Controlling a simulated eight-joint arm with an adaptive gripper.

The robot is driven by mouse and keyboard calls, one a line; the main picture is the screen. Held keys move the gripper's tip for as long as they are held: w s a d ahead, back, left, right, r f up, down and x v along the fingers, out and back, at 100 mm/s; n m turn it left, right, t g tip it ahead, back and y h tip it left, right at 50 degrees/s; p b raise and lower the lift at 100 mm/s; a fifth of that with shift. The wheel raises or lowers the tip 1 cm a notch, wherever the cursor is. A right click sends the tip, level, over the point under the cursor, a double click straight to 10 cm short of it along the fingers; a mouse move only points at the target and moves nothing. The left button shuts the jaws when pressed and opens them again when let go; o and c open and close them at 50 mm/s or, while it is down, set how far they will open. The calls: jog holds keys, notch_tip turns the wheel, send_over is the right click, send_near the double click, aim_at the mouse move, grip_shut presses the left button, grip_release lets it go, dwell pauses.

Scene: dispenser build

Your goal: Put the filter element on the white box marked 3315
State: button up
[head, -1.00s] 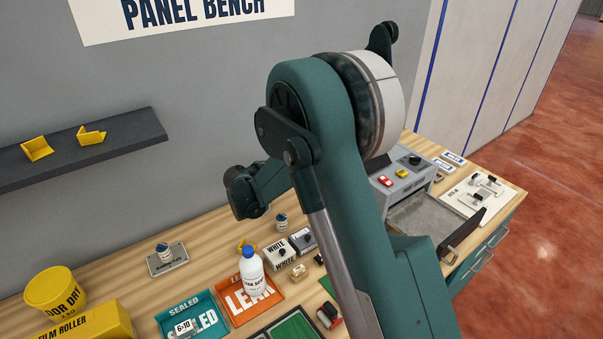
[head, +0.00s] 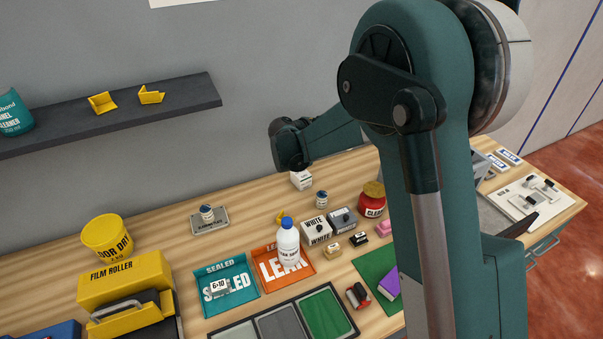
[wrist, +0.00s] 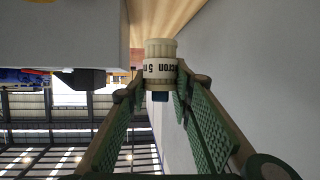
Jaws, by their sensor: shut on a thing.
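In the wrist view the filter element (wrist: 160,68), a cream ribbed cylinder with a white band reading "5 micron", sits between the fingertips of my gripper (wrist: 158,90). The fingers, with green ribbed pads, are shut on it. In the head view my arm hides the gripper and the filter element. A small white box (head: 301,180) stands at the back of the bench by the wall; its dark marking is too small to read, so I cannot tell whether it says 3315. A large pale block fills the upper left of the wrist view; I cannot tell what it is.
Near the white box stand a small jar (head: 321,200), a red jar (head: 372,203) and a box marked WHITE (head: 316,231). A white bottle (head: 288,240) stands in the orange LEAK tray (head: 268,275). A dark shelf (head: 190,98) juts from the wall. Bare wood lies along the wall.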

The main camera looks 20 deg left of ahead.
jog(key=shift+r, duration=2)
jog(key=shift+a+f+n+t+y, duration=0.3)
jog(key=shift+a+f+n+y, duration=0.1)
jog(key=shift+f, duration=0.2)
jog(key=s+a+f+n+t+y, duration=0.25)
jog(key=a+f+n+y, duration=0.25)
jog(key=a+n+y, duration=0.3)
jog(key=s+a+r+n+g+y, duration=0.2)
jog(key=s+a+r+n+y, duration=0.25)
jog(key=a+r+y, duration=0.2)
jog(key=shift+g+h, duration=0.25)
jog(key=shift+h, duration=0.1)
jog(key=shift+s+a+f+p, duration=0.1)
jog(key=shift+a+f+p, duration=0.1)
jog(key=shift+f, duration=1.15)
jog(key=shift+a+f+p, duration=0.1)
jog(key=shift+a+f, duration=0.1)
jog(key=shift+f, duration=1.15)
jog(key=shift+f+b, duration=0.7)
jog(key=shift+f, duration=2.45)
